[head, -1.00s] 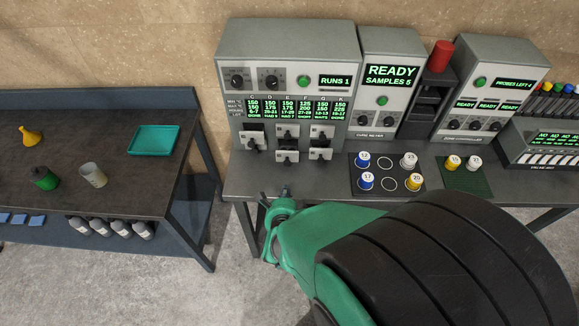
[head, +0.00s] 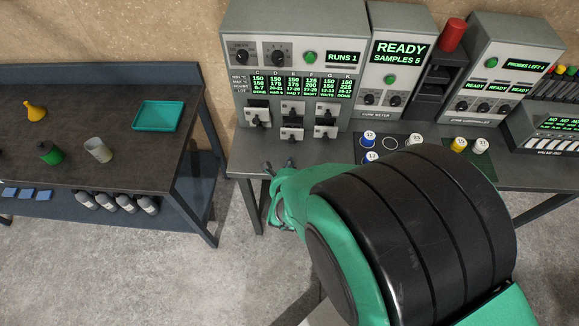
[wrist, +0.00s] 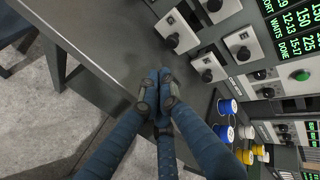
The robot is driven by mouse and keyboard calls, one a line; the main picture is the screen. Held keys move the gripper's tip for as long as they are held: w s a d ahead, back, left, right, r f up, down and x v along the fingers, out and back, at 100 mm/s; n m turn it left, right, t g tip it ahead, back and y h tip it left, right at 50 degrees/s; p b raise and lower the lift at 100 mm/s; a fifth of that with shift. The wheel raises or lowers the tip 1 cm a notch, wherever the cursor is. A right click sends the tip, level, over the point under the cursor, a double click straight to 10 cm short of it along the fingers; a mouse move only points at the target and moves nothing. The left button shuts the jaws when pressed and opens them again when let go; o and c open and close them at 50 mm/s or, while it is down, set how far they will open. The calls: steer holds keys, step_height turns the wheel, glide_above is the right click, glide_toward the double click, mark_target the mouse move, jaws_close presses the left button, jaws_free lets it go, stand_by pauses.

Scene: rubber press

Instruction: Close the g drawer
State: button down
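The grey press (head: 240,90) has several small pale drawers with dark knobs below its display. G is a column letter on that display, beside C, D, E, F and K. The left drawer (head: 258,115) appears to stick out; a middle lower drawer (head: 292,133) and a right lower drawer (head: 325,131) also show. My gripper (head: 279,165) is over the bench front, below the drawers. In the wrist view its blue fingers (wrist: 160,80) converge at the tips, empty, apart from the nearest knob (wrist: 170,42).
The grey bench (head: 245,150) has a clear strip before the press. Blue-, white- and yellow-capped spools, including a blue one (head: 369,138), stand to the right. A cure meter (head: 395,70) is beside the press. A dark table (head: 110,170) stands at left across a floor gap.

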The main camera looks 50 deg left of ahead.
mark_target(292, 133)
steer(key=x, duration=0.5)
steer(key=r+x, duration=0.1)
steer(key=x, duration=0.1)
steer(key=shift+w+a+f, duration=0.25)
steer(key=shift+w+a, duration=0.15)
steer(key=shift+w, duration=0.1)
steer(key=shift+w+a, duration=0.6)
steer(key=shift+a, duration=0.05)
steer(key=w+a+b, duration=0.4)
steer(key=shift+w+f, duration=0.1)
steer(key=shift+f, duration=0.1)
steer(key=shift+w+a, duration=0.2)
steer(key=shift+a, duration=0.1)
steer(key=shift+w+a+r, duration=0.1)
steer(key=shift+r, duration=0.2)
